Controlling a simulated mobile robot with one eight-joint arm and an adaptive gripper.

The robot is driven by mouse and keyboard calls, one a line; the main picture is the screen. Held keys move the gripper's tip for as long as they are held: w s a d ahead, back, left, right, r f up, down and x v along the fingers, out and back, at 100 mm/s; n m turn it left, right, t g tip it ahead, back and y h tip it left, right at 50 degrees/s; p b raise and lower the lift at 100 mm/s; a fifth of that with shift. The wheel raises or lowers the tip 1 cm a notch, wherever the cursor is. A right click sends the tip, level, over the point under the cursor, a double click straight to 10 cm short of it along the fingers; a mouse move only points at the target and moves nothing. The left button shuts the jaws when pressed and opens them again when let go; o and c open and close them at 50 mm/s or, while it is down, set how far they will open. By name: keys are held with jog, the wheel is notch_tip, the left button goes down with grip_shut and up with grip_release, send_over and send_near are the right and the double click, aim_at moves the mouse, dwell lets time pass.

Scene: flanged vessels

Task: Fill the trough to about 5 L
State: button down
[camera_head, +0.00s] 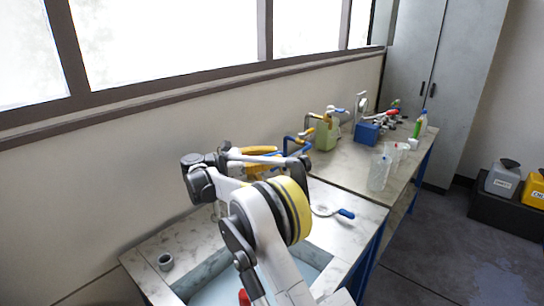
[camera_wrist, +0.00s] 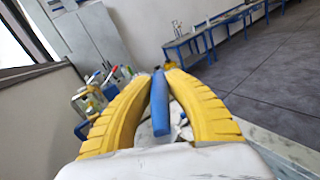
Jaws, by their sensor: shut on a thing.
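My gripper (camera_head: 280,157) has yellow ribbed fingers and is above the bench, near the wall. In the wrist view my gripper (camera_wrist: 160,75) is shut on a blue handle (camera_wrist: 160,104), which stands between the fingers. What the handle belongs to is hidden. A sunken basin (camera_head: 205,270), which looks like the trough, is set in the stone bench below my arm. Its inside is pale blue, and my arm covers much of it. I cannot tell the water level or see any stream.
A blue-handled tool (camera_head: 345,213) lies on the bench right of my arm. Farther back stand a green container (camera_head: 326,136), a blue box (camera_head: 367,133) and clear beakers (camera_head: 379,172). A small grey cup (camera_head: 166,262) is at the left. Jugs (camera_head: 502,180) stand on the right; the floor between is clear.

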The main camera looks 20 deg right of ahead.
dwell(0.4)
jog(key=c, duration=1.3)
grip_release()
jog(key=shift+a, duration=0.1)
jog(key=a, duration=1.1)
jog(key=shift+s+a, duration=0.25)
jog(key=shift+a, duration=0.15)
